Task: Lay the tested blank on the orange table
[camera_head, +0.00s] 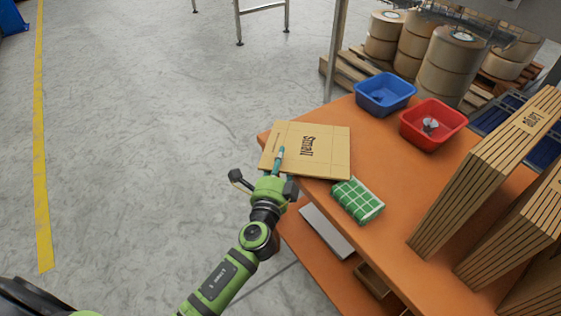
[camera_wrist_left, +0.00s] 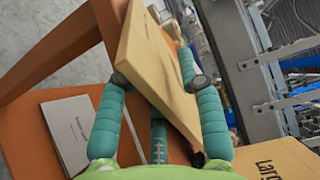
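The tested blank (camera_head: 325,159) is a flat tan cardboard piece marked "Small". It is at the far left corner of the orange table (camera_head: 405,215), jutting past its left edge. I cannot tell whether it touches the top. My left gripper (camera_head: 276,165) is at its near left edge, one teal finger over its upper face. In the left wrist view the blank (camera_wrist_left: 150,65) is between the teal fingers (camera_wrist_left: 157,80), which appear closed on its edge; contact is partly hidden. My right gripper is not in view.
A green checked packet (camera_head: 358,201) lies close to the blank's near side. A blue bin (camera_head: 385,93) and a red bin (camera_head: 433,123) holding a small grey item stand behind. Cardboard stacks (camera_head: 485,180) fill the right. Bare table lies between the packet and red bin.

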